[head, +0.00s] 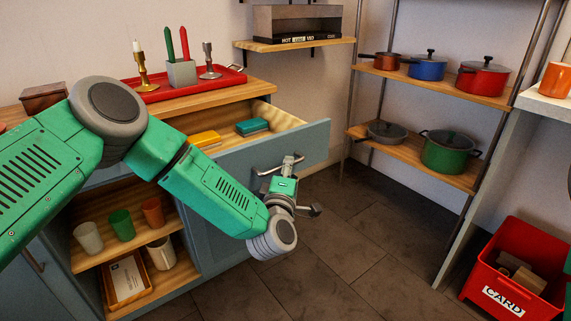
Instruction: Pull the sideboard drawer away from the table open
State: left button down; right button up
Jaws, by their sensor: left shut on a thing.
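The sideboard (222,96) has a wooden top and blue-grey fronts, and stands at the left and middle. Its right-hand drawer (318,142) is pulled out, with its pale wooden inside showing and a yellow and a teal item in it. My left gripper (287,175) is at the front of this drawer, shut on its metal handle (267,171). The fingers partly hide the handle. My green left arm crosses in front of the sideboard and hides much of its left part. My right gripper is not in view.
A red tray (152,97) with candlesticks is on the sideboard. Open shelves below hold cups (121,224). A pot rack (402,151) stands behind right. A pale table (541,104) and a red crate (478,277) are at right. Dark floor between is clear.

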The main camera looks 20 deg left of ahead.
pick_arm(q)
jog(key=shift+s+d+f, duration=0.15)
jog(key=shift+s+d, duration=0.3)
jog(key=c, duration=1.6)
grip_release()
jog(key=shift+a+f, duration=0.1)
jog(key=shift+a, duration=0.2)
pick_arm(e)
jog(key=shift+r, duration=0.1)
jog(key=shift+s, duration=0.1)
pick_arm(q)
jog(key=s+d+f, duration=0.1)
jog(key=s, duration=1)
jog(key=shift+s+d+f, duration=0.2)
jog(key=shift+s+f, duration=0.1)
jog(key=shift+s, duration=0.05)
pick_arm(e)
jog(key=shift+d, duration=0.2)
